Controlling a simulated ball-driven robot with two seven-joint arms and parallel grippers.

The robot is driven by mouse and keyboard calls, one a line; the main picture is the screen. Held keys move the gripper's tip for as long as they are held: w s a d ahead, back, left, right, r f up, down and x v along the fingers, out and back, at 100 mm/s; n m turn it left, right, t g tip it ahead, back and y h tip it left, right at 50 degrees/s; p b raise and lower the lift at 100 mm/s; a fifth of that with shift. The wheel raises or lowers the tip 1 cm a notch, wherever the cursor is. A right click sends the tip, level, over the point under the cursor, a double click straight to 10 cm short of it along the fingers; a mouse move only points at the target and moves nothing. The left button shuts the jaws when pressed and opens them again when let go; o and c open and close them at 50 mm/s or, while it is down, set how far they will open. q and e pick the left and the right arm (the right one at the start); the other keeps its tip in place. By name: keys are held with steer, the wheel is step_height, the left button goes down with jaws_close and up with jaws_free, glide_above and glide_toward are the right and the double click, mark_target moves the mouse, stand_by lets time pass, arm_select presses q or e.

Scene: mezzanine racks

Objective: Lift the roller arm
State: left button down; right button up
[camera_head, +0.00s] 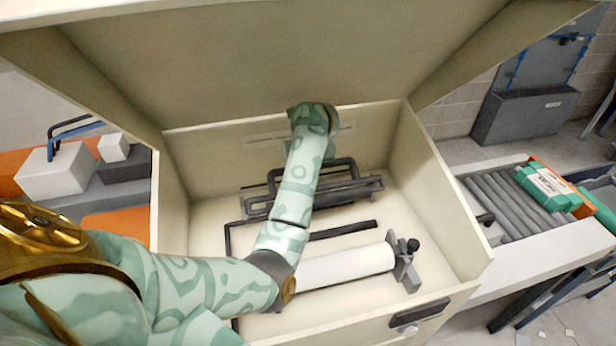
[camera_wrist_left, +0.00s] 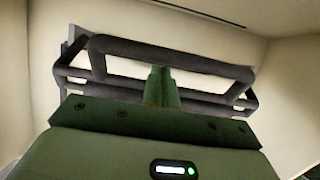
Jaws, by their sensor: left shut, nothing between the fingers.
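A dark tubular frame (camera_head: 352,190), which looks like the roller arm, lies across the back of an open cream box (camera_head: 437,200). In the left wrist view its bars (camera_wrist_left: 170,55) span the picture. My left arm reaches over the box from the left and hides part of the frame. My left gripper (camera_wrist_left: 162,86) is shut and empty. Its green fingers overlap the lower bar; whether they touch it I cannot tell. The fingers are hidden in the head view. A white roller (camera_head: 345,266) lies in front of the frame, with a dark end bracket (camera_head: 405,265) at its right. My right gripper is out of view.
The box has a raised lid (camera_head: 270,65) and high side walls close around my arm. A dark latch (camera_head: 419,313) is on its front edge. A roller conveyor (camera_head: 512,200) with a green and white package (camera_head: 547,187) stands at the right. White boxes (camera_head: 55,172) stand at the left.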

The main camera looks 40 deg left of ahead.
arm_select(q)
steer(key=shift+w+a+r, duration=0.15)
steer(key=shift+w+a, duration=0.15)
steer(key=shift+a, duration=0.05)
stand_by(0.4)
